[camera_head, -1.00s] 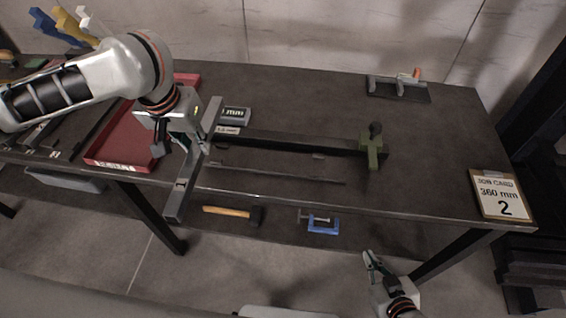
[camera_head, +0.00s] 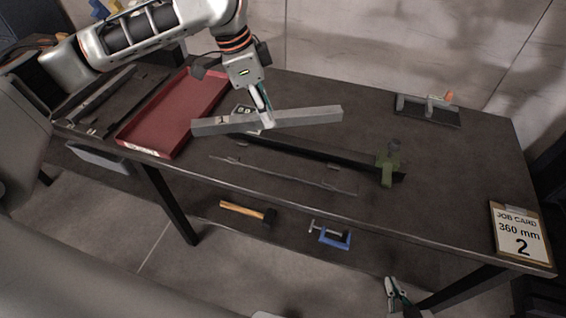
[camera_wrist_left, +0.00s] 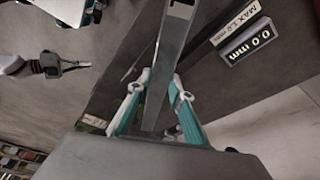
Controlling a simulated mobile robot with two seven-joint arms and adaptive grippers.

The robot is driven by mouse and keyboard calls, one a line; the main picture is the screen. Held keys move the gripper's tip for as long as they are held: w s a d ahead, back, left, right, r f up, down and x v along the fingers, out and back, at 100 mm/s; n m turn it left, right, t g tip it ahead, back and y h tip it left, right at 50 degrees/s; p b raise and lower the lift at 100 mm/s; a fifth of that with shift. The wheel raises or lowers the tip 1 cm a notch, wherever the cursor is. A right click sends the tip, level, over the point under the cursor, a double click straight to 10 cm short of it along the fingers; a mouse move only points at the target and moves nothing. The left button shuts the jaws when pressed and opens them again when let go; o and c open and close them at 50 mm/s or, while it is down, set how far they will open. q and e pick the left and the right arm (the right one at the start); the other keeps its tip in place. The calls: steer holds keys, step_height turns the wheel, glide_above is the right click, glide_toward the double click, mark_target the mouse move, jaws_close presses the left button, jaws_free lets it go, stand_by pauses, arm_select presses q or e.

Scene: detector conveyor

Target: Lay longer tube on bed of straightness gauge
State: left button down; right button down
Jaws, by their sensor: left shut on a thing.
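The long grey square tube (camera_head: 310,117) is held across my left gripper (camera_head: 266,118). It is raised above the bench and lies nearly level across the head view. In the left wrist view the tube (camera_wrist_left: 168,60) runs between the two fingers (camera_wrist_left: 155,90), which are shut on it.
A red tray (camera_head: 135,125) stands left of the gauge. A thin dark bar (camera_head: 285,175) lies along the front. A grey fixture (camera_head: 428,112) is at the back right. A job card (camera_head: 519,233) reads 360 mm, 2. A hammer (camera_head: 245,210) and blue clamp (camera_head: 331,236) lie below.

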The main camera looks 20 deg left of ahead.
mark_target(287, 111)
arm_select(q)
steer(key=w+d+r+m, duration=0.1)
steer(key=w+d+r+m+g, duration=0.1)
steer(key=m, duration=0.1)
steer(key=r+m, duration=0.1)
steer(key=m, duration=0.1)
steer(key=shift+w+d+r, duration=0.35)
steer(key=shift+w+d, duration=0.05)
step_height(287, 111, down, 20)
steer(key=b, duration=0.3)
steer(key=shift+w, duration=0.1)
steer(key=shift+r, duration=0.15)
steer(key=c, duration=2.2)
jaws_free()
steer(key=shift+f+g, duration=0.2)
steer(key=shift+g, duration=0.1)
steer(key=o, duration=0.4)
